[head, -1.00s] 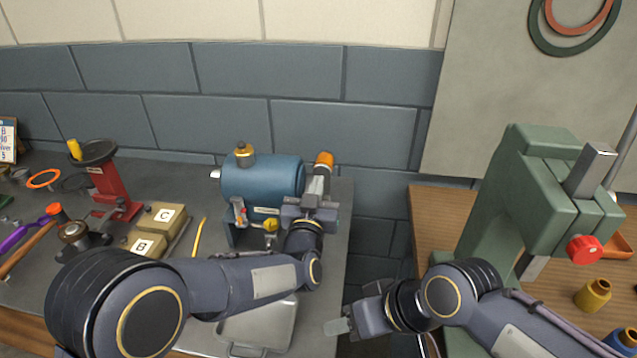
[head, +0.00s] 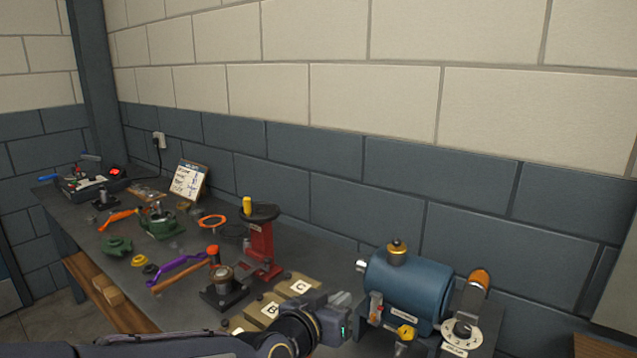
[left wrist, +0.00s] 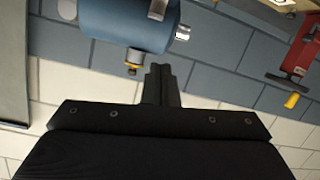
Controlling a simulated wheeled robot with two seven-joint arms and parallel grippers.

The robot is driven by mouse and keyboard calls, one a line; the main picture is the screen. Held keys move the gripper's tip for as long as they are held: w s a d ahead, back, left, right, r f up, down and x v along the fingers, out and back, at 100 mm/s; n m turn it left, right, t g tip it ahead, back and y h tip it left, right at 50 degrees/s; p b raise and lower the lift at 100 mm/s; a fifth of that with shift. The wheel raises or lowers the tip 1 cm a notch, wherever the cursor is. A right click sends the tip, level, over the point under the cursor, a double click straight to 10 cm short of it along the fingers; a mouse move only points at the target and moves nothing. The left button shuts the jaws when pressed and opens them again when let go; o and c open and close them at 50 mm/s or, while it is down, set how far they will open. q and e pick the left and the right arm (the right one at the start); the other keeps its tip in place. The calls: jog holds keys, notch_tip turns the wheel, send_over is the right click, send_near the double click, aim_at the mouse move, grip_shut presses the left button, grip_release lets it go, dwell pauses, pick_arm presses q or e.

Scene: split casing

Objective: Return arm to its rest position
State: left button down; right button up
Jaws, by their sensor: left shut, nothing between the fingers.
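My left gripper (head: 341,300) is at the lower middle of the head view, with its arm coming in from the bottom left. Its fingers are together with nothing between them. It is just left of the blue cylindrical motor (head: 408,285) and close to the tan blocks marked B and C (head: 296,287); I cannot tell whether it touches anything. In the left wrist view the shut fingers (left wrist: 161,75) point at the wall, with the blue motor (left wrist: 120,22) above them. My right gripper is out of view.
A red press stand (head: 262,250) with a yellow-topped knob stands behind the blocks. A hammer, a purple tool (head: 178,268), green parts (head: 160,226) and a sign (head: 189,180) lie or stand further left on the bench. A dial box (head: 462,333) stands right of the motor.

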pick_arm(q)
jog(key=s+a+f+n+g+y, duration=0.15)
jog(key=s+a, duration=0.35)
jog(key=a, duration=0.7)
jog(key=s+a+f+n+g+y, duration=0.1)
jog(key=s+a+f, duration=0.1)
jog(key=s+a, duration=0.2)
jog(key=s+a+f+n+g+y, duration=0.1)
jog(key=s+a+f+n+g, duration=0.1)
jog(key=s, duration=0.8)
jog(key=s+a+f+n+g+y, duration=0.1)
jog(key=s+a+f+n+g, duration=0.1)
jog(key=s+a+f, duration=0.2)
jog(key=s+a, duration=0.2)
jog(key=s, duration=0.1)
jog(key=shift+s+a, duration=0.35)
